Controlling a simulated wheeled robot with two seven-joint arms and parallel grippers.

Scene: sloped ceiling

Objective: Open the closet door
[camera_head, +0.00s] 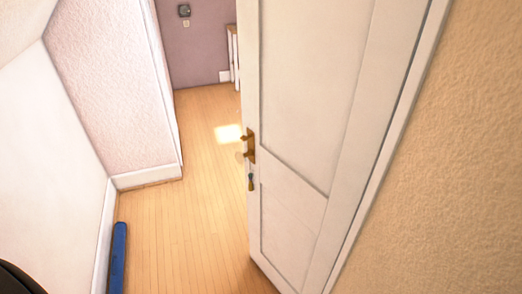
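A white panelled door (311,80) stands on the right side of the head view. It is swung away from the opening at the left, with its hinge side along the white frame (394,130) at the right. A brass handle (249,146) sits on its left edge. A key or small tag (251,182) hangs just below the handle. Whether this is the closet door I cannot tell. Neither of my grippers shows in the view.
Wooden floor (190,220) runs clear through the opening. A blue rolled or long object (118,258) lies by the left wall. A pinkish wall corner (110,80) juts in at the left. A mauve wall (205,50) closes the back. A textured beige wall (450,180) fills the right.

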